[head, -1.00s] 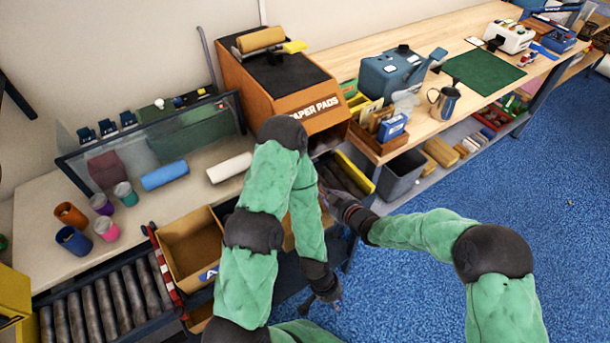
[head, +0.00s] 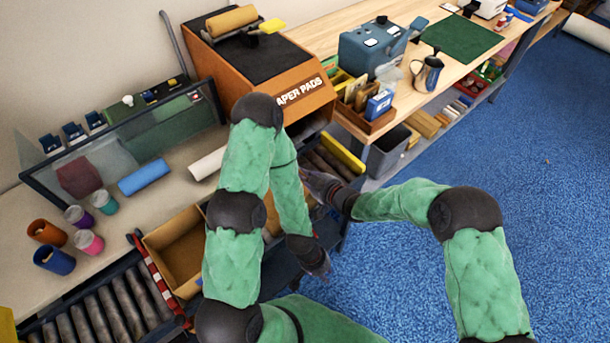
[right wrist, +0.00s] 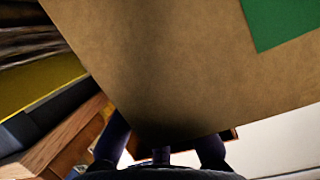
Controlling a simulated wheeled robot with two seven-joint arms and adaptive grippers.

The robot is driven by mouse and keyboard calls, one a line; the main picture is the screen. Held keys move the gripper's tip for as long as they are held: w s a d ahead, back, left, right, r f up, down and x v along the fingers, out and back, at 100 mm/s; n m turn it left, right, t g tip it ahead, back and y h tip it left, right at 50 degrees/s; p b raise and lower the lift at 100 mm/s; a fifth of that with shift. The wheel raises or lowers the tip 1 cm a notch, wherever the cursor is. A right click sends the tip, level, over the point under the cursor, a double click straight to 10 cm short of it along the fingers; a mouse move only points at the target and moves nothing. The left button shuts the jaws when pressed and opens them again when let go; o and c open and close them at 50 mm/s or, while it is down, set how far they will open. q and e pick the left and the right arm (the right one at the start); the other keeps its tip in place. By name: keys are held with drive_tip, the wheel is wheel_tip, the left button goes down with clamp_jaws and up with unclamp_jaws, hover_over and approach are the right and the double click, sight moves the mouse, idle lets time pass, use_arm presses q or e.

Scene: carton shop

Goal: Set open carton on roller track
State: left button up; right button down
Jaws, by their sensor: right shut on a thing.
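An open, empty brown carton (head: 178,256) stands at the lower left in the head view, partly hidden by my left arm. Dark rollers of the roller track (head: 92,318) lie to its left, past a red-and-white striped bar; more rollers (head: 327,165) show below the orange box. My right gripper (head: 322,184) is near those rollers. In the right wrist view, it (right wrist: 163,152) is shut on a brown cardboard wall (right wrist: 180,65) with a green patch. Whether this wall belongs to the open carton is hidden. My left gripper (head: 316,264) hangs lower, apart from the carton; its fingers are unclear.
An orange paper-pads box (head: 305,92) stands behind my arms. Cups (head: 54,260) and a blue roll (head: 145,178) lie on the left bench. A grey bin (head: 388,150) stands under the wooden bench.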

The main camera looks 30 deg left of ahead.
drive_tip(key=c, duration=1.4)
unclamp_jaws()
drive_tip(key=shift+r, duration=0.1)
drive_tip(key=p+v, duration=0.3)
drive_tip(key=v, duration=0.9)
drive_tip(key=d+f+m+h, duration=0.5)
drive_tip(key=d+f+m, duration=0.3)
drive_tip(key=d+f, duration=0.45)
drive_tip(key=s+d+f+m+g+h, duration=0.1)
drive_tip(key=s+d+f+m, duration=0.1)
drive_tip(key=s+d, duration=0.2)
drive_tip(key=s+d+f+m+g+h, duration=0.1)
drive_tip(key=s+d+f+m+g, duration=0.1)
drive_tip(key=s+d, duration=0.3)
drive_tip(key=s+d+f+m+g+h, duration=0.1)
drive_tip(key=s+d+f+m, duration=0.2)
drive_tip(key=s+d+m, duration=0.1)
drive_tip(key=shift+s+d+f+g, duration=0.15)
drive_tip(key=shift+s+d, duration=0.1)
drive_tip(key=shift+s, duration=0.45)
drive_tip(key=shift+s+d+f+g, duration=0.15)
drive_tip(key=shift+s+d, duration=0.1)
drive_tip(key=shift+s, duration=0.45)
drive_tip(key=shift+r, duration=0.1)
